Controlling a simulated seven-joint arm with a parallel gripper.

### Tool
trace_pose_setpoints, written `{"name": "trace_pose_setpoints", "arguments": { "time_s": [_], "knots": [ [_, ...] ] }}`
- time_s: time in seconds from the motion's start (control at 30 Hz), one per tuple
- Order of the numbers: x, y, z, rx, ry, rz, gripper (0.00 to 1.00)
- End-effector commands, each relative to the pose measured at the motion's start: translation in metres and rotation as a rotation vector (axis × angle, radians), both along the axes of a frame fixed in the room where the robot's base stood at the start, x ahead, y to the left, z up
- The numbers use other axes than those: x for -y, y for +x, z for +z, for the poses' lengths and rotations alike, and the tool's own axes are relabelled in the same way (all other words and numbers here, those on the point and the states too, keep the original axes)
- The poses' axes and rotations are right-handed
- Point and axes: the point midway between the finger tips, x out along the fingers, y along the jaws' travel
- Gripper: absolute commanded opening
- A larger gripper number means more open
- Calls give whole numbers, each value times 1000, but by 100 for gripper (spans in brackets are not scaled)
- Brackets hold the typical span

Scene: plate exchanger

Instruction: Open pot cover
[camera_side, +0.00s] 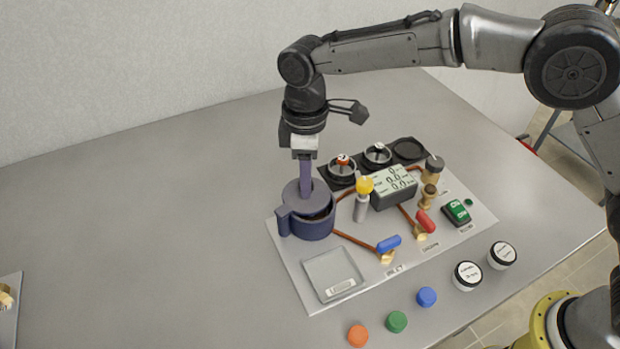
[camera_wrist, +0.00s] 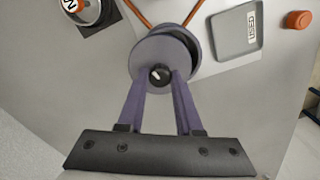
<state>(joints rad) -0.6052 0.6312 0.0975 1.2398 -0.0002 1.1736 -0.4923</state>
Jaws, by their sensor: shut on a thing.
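The blue-purple pot (camera_side: 310,226) stands at the left corner of the grey base plate, with its handle to the left. Its round cover (camera_side: 296,195) is shifted and tilted over the pot, leaving part of the dark opening uncovered at the right. My gripper (camera_side: 304,183) reaches down from above with its purple fingers at the cover. In the wrist view my gripper (camera_wrist: 160,78) is shut on the dark knob of the cover (camera_wrist: 152,55), and part of the pot (camera_wrist: 190,40) shows beyond the cover's edge. Whether the cover touches the rim I cannot tell.
On the base plate are a square tray (camera_side: 333,273), a blue-handled valve (camera_side: 388,246), a red-handled valve (camera_side: 424,222), a yellow-topped post (camera_side: 362,190) and a display box (camera_side: 393,187). Coloured caps and white-topped jars line the front right.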

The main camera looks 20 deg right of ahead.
Motion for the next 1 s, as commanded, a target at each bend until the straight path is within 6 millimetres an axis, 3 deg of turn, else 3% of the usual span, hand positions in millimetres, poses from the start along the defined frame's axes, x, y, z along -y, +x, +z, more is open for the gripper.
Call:
{"name": "trace_pose_setpoints", "arguments": {
  "time_s": [1.0],
  "knots": [
    [-40,39,1,4,2,966,0]
  ]
}}
